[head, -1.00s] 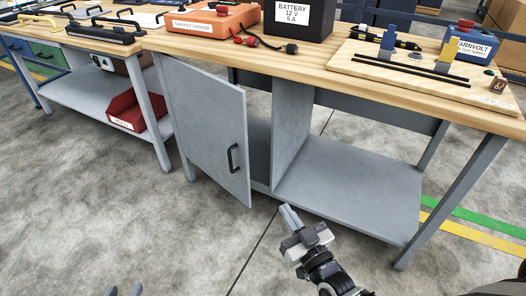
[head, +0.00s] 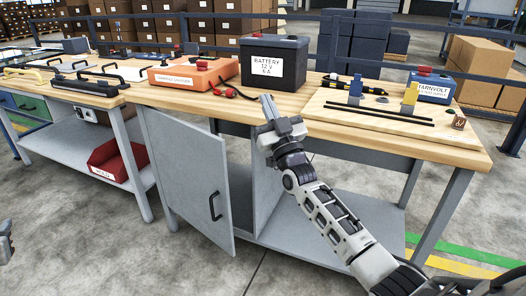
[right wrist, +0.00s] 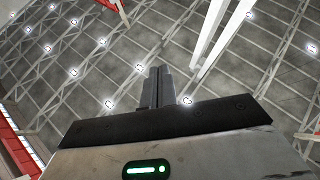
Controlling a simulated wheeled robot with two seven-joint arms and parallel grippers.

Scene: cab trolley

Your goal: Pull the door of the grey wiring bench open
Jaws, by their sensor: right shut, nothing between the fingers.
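The grey wiring bench (head: 440,215) has a wooden top. Its grey door (head: 180,172) is hinged at the left and stands partly open, swung out toward me. A black bar handle (head: 215,206) is near the door's free right edge. My right gripper (head: 267,107) is shut and empty, raised in front of the bench top, apart from the door and handle. Its fingers (right wrist: 158,88) point upward in the right wrist view, with only the ceiling beyond. My right forearm hides part of the opening. My left gripper is not clearly in view.
A battery box (head: 274,62), an orange charger (head: 192,72), a wooden board (head: 340,108) and a blue supply (head: 432,84) stand on the bench top. Another bench with a red bin (head: 115,162) is at the left. Concrete floor before the door is clear.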

